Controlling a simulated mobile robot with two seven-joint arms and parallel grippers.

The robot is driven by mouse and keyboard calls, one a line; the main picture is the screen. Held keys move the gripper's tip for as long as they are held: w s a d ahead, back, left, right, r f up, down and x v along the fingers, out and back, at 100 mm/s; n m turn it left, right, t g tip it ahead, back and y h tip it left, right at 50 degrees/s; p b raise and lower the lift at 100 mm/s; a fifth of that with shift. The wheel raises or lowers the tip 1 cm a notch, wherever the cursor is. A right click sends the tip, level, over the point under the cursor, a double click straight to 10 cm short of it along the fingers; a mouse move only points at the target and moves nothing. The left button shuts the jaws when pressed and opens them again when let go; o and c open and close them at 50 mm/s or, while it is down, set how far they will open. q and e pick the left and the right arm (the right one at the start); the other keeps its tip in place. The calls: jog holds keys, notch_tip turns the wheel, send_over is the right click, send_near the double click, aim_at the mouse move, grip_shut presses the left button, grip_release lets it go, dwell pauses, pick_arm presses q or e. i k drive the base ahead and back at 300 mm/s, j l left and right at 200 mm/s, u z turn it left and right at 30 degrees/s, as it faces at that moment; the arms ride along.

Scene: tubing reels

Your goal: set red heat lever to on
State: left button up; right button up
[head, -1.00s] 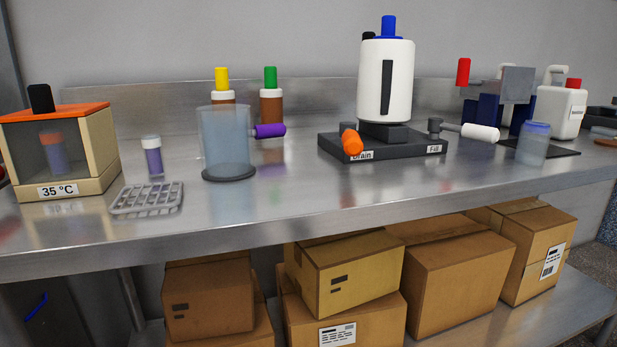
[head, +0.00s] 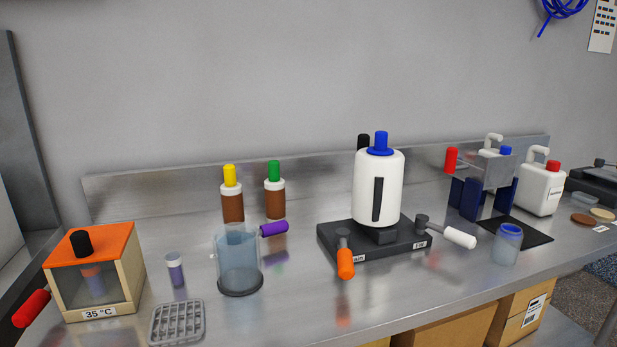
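A red lever handle (head: 31,309) sticks out at the left side of a small heating box (head: 125,285) at the bench's left end. The box has an orange lid, a black knob, a clear front and a "35 °C" label. A tube with an orange cap shows inside it. The handle points down and to the left; no on or off marking is readable. Another red handle (head: 451,160) stands upright on a grey and blue device (head: 484,172) at the right. Neither of my grippers is in view.
A wire rack (head: 177,322), a capped tube (head: 175,270) and a clear beaker (head: 239,262) with a purple handle stand right of the box. A white tank (head: 378,190) on a black base has orange and white levers. Bare bench lies between them.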

aim_at(25, 315)
jog(key=u, duration=1.4)
